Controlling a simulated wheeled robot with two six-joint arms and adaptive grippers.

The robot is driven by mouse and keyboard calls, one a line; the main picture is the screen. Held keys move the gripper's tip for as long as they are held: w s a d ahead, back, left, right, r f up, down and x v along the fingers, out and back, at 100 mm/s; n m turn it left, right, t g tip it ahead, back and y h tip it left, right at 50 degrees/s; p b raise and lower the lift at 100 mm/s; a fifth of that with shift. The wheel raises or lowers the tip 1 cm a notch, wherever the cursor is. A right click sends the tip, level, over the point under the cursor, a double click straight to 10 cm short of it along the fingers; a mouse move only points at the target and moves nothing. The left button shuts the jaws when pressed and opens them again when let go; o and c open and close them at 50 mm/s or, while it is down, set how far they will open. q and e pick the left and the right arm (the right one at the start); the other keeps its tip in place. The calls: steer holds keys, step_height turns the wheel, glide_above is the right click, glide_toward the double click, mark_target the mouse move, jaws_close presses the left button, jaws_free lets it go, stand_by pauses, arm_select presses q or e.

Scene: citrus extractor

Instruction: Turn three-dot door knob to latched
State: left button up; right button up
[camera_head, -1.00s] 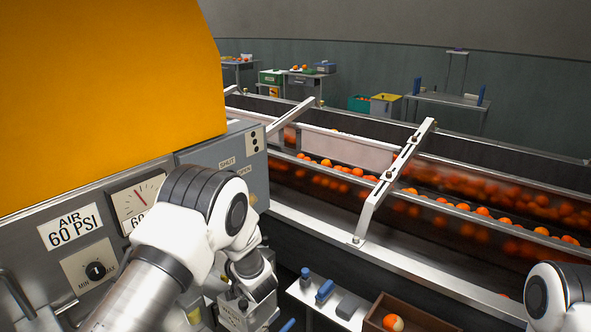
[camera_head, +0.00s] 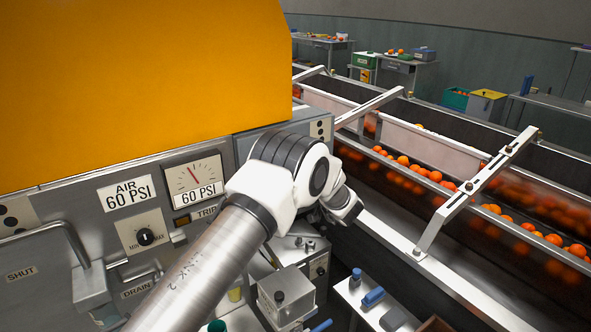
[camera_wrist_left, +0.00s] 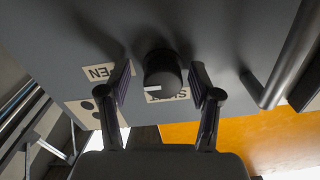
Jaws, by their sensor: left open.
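In the wrist view a black round knob (camera_wrist_left: 162,72) with a white pointer mark sticks out of a grey door panel (camera_wrist_left: 220,30). A white plate with dark dots (camera_wrist_left: 84,106) is behind the left finger; I make out two dots. It also shows in the head view (camera_head: 320,129). My left gripper (camera_wrist_left: 161,84) is open, its fingers on either side of the knob with gaps. In the head view my arm hides the knob.
A bar handle (camera_wrist_left: 275,75) stands off the panel to the right in the wrist view. In the head view a pressure gauge (camera_head: 193,180) and a MIN-MAX dial (camera_head: 145,236) are left of my arm. A conveyor of oranges (camera_head: 415,168) runs along the right.

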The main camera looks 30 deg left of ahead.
arm_select(q)
steer(key=shift+s+r, duration=0.1)
steer(key=shift+s, duration=0.05)
steer(key=shift+a, duration=0.1)
steer(key=shift+c, duration=1)
steer(key=c, duration=0.9)
